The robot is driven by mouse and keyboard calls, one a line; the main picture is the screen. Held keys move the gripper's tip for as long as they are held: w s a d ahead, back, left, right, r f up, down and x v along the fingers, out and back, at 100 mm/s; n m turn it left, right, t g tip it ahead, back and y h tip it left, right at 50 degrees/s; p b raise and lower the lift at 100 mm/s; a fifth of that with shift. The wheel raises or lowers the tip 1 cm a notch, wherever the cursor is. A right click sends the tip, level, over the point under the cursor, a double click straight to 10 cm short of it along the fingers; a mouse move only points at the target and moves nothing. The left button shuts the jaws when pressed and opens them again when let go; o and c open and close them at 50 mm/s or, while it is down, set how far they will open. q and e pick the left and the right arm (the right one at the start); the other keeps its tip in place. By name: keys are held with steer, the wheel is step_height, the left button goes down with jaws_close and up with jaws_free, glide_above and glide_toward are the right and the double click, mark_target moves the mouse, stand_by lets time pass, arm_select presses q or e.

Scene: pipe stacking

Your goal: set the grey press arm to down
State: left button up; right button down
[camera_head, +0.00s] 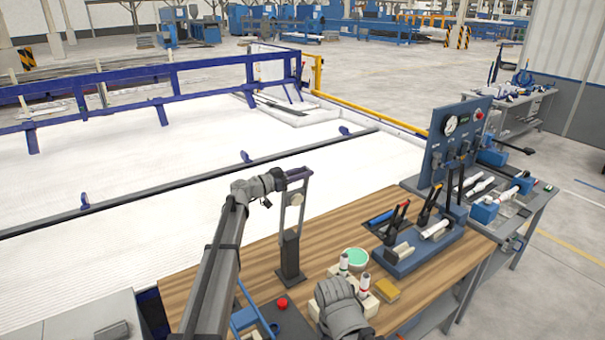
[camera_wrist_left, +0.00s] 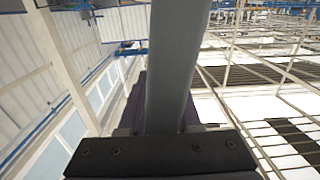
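The press (camera_head: 290,258) has a dark upright base on the wooden table, with thin grey uprights and a round beige part above it. A wide grey bar (camera_wrist_left: 172,60), likely its press arm, runs straight up the left wrist view in front of a dark purple part. My left gripper (camera_head: 297,174) is at the top of the press, at or against the grey part. Whether its fingers are closed on the bar is hidden. A grey link of my right arm shows at the bottom of the head view, but its fingers do not.
Red-and-white pieces stand on a beige block (camera_head: 366,303) beside a green-topped round container (camera_head: 355,258) and a yellow block (camera_head: 387,291). A red button (camera_head: 282,303) is in front of the press. A blue gauge panel (camera_head: 453,140) and levers stand at right.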

arm_select(q)
jaws_close()
stand_by(1.0)
